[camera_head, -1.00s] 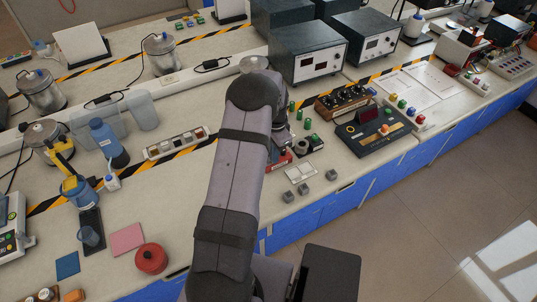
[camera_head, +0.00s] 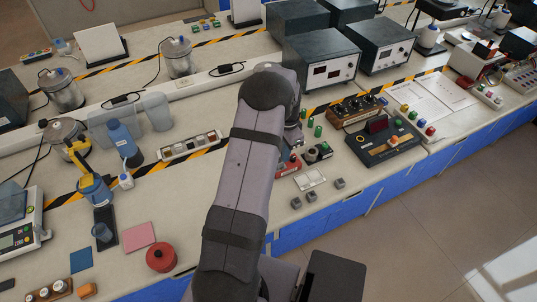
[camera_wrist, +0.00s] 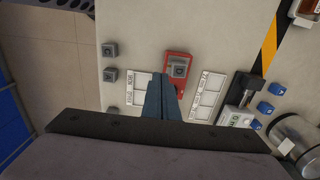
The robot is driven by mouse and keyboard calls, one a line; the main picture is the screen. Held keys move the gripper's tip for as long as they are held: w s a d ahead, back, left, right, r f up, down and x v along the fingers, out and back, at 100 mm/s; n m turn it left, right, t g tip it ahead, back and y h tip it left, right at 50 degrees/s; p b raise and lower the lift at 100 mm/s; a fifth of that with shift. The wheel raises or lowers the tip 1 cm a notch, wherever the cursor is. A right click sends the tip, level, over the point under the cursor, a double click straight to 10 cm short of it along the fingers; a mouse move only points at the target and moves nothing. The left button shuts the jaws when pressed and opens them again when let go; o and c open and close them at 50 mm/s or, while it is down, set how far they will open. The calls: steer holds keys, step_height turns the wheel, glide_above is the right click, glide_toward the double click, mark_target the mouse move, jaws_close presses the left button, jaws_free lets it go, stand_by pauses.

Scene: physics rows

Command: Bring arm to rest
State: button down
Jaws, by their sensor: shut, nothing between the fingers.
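My gripper (camera_wrist: 160,98) shows in the wrist view, its fingers together and empty. It is above the bench top, its tips overlapping the lower part of a red block with a dark square top (camera_wrist: 179,68); I cannot tell the height between them. In the head view my arm reaches forward over the bench (camera_head: 185,218), and its forearm hides the gripper. Part of a red block (camera_head: 289,164) shows just right of the arm.
White label cards (camera_wrist: 208,97) and small grey cubes (camera_wrist: 110,49) lie near the gripper. In the head view a dark console (camera_head: 385,142) and instrument boxes (camera_head: 319,58) stand to the right and behind. A red round pot (camera_head: 161,257) stands at front left.

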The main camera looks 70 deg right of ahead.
steer(key=a+f+n+y, duration=0.35)
steer(key=a+n, duration=0.55)
steer(key=a, duration=0.6)
steer(key=w+a+r+n+h, duration=0.1)
steer(key=w+a+r+n, duration=0.3)
steer(key=a, duration=0.7)
steer(key=w+a+r+n+h, duration=0.1)
steer(key=w+a+r+n, duration=0.4)
steer(key=a, duration=0.7)
steer(key=w+a+r+n+h+b, duration=0.1)
steer(key=w+a+r+n, duration=0.3)
steer(key=w+a+n, duration=0.4)
steer(key=a+n, duration=0.1)
steer(key=a, duration=0.2)
steer(key=shift+w+a+r, duration=0.25)
steer(key=shift+a+r, duration=0.05)
steer(key=shift+r, duration=0.1)
steer(key=shift+h, duration=0.25)
